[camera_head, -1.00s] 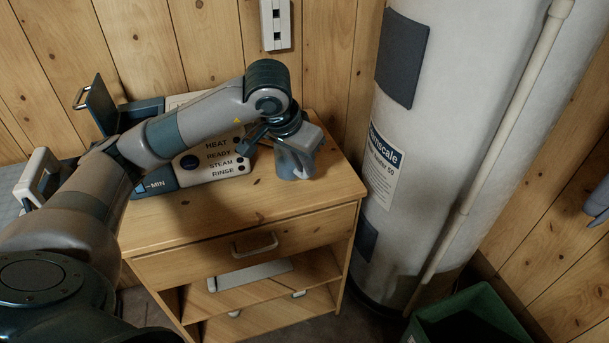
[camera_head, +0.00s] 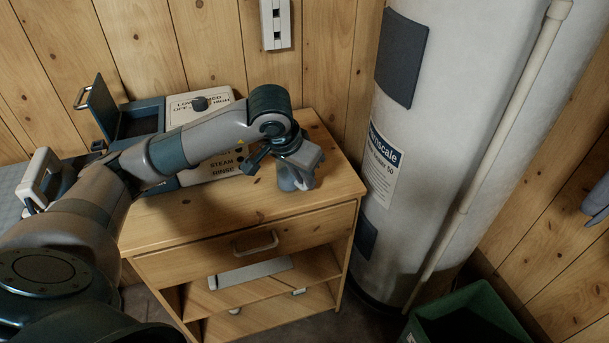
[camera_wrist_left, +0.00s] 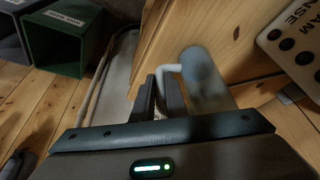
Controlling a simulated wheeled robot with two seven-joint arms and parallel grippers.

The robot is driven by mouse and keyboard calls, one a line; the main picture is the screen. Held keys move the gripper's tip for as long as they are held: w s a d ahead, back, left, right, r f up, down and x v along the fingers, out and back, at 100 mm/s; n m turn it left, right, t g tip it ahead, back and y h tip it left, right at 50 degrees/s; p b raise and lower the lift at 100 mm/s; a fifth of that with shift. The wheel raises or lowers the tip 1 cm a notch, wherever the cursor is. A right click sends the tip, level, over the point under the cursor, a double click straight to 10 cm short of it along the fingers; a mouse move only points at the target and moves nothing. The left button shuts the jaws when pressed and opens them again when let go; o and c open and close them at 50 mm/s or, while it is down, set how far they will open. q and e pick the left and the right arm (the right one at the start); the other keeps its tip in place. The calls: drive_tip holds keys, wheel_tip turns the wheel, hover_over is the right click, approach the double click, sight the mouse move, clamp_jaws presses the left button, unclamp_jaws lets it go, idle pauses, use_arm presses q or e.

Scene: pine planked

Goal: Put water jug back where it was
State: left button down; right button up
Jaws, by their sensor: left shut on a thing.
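The water jug (camera_head: 288,179) is a small grey-blue vessel at the right part of the wooden cabinet's top (camera_head: 225,219). My left gripper (camera_head: 302,160) is above and in front of it in the head view and partly hides it. In the left wrist view the jug (camera_wrist_left: 204,80) is to the right of my left fingers (camera_wrist_left: 161,98), which are shut on its handle. The jug's base is at or just above the cabinet top; I cannot tell whether it touches. My right gripper is not in view.
A steam machine (camera_head: 208,172) with an open hatch stands at the back left of the cabinet, partly behind my arm. A large white boiler (camera_head: 430,120) stands close to the right. A green bin (camera_head: 470,315) is on the floor. The cabinet's front top is clear.

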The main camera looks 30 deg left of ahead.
use_arm(q)
drive_tip(key=shift+f, duration=0.15)
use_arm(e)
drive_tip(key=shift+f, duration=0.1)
use_arm(q)
drive_tip(key=c, duration=1.9)
unclamp_jaws()
drive_tip(key=shift+c, duration=0.2)
drive_tip(key=shift+o, duration=0.9)
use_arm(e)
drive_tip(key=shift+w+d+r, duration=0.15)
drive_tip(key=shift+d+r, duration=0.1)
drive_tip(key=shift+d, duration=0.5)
